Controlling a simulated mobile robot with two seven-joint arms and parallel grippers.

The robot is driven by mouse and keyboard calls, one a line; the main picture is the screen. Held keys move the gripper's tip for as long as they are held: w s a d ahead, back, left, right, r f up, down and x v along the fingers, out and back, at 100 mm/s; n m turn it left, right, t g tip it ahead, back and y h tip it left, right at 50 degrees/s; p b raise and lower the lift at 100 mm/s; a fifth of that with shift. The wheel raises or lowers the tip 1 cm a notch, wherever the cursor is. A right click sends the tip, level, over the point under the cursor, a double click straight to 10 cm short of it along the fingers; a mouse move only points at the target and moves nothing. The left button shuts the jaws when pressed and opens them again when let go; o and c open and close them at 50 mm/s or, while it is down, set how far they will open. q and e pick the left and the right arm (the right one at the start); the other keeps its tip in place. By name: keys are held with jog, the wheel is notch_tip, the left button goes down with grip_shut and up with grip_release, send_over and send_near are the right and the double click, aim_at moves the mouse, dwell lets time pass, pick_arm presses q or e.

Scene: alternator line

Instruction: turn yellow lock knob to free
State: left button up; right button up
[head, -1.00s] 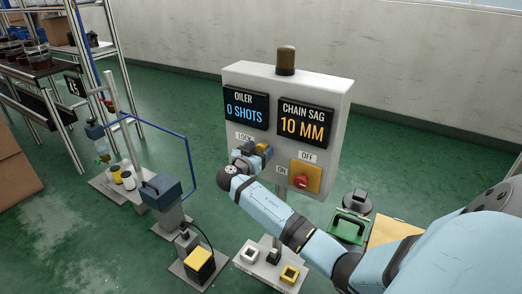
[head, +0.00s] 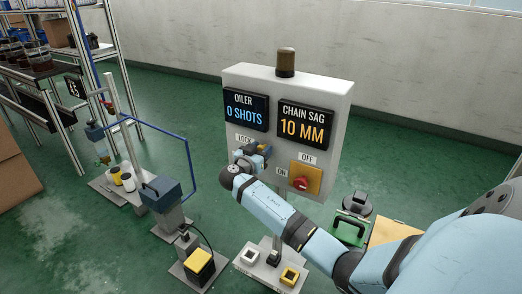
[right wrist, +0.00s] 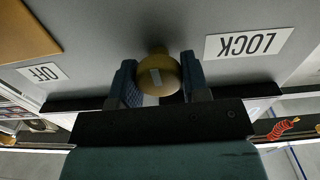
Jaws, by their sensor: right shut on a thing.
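The yellow lock knob (right wrist: 166,66) is a round knob with a pale mark on its face, in the right wrist view. It sits on the grey panel (right wrist: 95,40) beside the LOCK label (right wrist: 246,43), which appears upside down there. My right gripper (right wrist: 158,82) is shut on the knob, one finger on each side. In the head view my right gripper (head: 256,154) is at the panel under the LOCK label (head: 244,139), and it mostly hides the knob. My left gripper is not in view.
A red switch on a yellow plate (head: 306,180), with ON and OFF labels, is right of my gripper. Above are the OILER display (head: 245,109), reading 0 SHOTS, and the CHAIN SAG display (head: 304,124), reading 10 MM. Floor stands (head: 198,262) are below.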

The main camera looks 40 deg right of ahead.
jog(key=n+p, duration=0.1)
jog(key=n, duration=0.2)
jog(key=shift+p, duration=0.3)
jog(key=n+p, duration=0.2)
jog(key=n, duration=0.2)
jog(key=shift+w+a, duration=0.1)
jog(key=n+p, duration=0.1)
jog(key=n, duration=0.2)
jog(key=shift+p, duration=0.3)
jog(key=n+p, duration=0.2)
jog(key=shift+n, duration=0.3)
jog(key=shift+n+p, duration=0.5)
jog(key=shift+n, duration=0.3)
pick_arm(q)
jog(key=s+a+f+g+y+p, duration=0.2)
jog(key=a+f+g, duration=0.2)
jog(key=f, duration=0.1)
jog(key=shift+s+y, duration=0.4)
pick_arm(e)
jog(key=shift+f+n, duration=0.25)
jog(key=shift+n, duration=1.35)
jog(key=o, duration=0.9)
